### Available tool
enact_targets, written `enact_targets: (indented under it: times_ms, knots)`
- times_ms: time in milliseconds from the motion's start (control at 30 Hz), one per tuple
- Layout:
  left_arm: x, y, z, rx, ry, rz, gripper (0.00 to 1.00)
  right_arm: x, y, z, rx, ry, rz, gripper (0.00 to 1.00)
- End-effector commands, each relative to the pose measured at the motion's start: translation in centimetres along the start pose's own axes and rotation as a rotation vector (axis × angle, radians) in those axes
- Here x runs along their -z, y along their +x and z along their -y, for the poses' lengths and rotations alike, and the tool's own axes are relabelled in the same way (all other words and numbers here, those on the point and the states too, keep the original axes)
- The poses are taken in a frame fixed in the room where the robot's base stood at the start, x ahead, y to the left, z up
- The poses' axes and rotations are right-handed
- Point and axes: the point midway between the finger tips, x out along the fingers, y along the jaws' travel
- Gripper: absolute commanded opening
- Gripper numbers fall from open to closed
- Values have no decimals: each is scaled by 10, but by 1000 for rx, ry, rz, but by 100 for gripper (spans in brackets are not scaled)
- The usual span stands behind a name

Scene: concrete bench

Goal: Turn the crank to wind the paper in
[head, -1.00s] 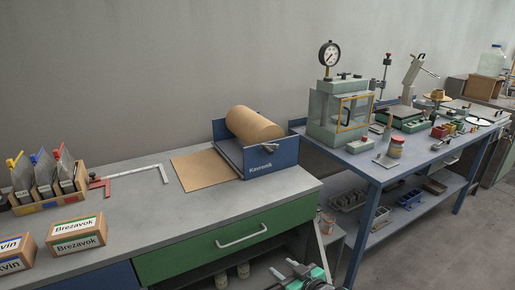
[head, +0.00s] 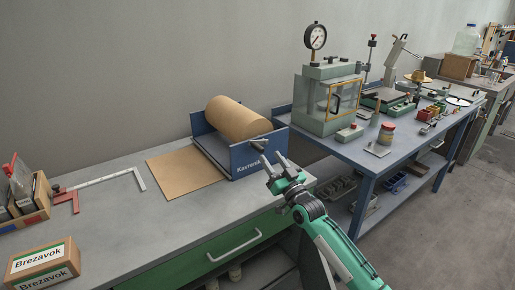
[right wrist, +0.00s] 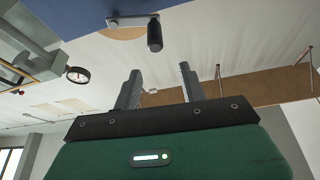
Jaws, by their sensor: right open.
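The paper roll (head: 238,118) sits in a blue holder (head: 262,155) on the concrete bench. Its brown sheet (head: 185,167) lies flat on the bench to the left of the holder. The crank (head: 260,147) is on the holder's right side plate. In the right wrist view the crank handle (right wrist: 154,35) points out from the blue plate, beyond the fingertips. My right gripper (head: 280,163) is open and empty, close to the crank on its near right side and apart from it. It also shows in the right wrist view (right wrist: 158,82). My left gripper is not in view.
A red-and-white square (head: 105,182) lies left of the sheet. A labelled box (head: 42,265) and a wooden organiser (head: 30,208) stand at the left. A blue table (head: 350,160) with a gauge press (head: 328,95) is on the right.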

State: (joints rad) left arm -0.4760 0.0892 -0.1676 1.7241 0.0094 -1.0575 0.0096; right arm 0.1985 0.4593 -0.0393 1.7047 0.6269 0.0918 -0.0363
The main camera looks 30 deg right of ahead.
Motion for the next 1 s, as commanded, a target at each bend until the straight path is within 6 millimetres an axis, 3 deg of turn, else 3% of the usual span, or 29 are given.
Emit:
enact_targets:
  times_ms: [300,500,700,1000]
  knots:
    - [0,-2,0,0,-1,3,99,-18,47,-2,0,0,0,42]
    - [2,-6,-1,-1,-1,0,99,-28,69,-3,0,-1,1,42]
    - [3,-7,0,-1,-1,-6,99,-28,80,-3,0,0,0,42]
    - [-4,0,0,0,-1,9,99,-28,81,-3,0,0,0,42]
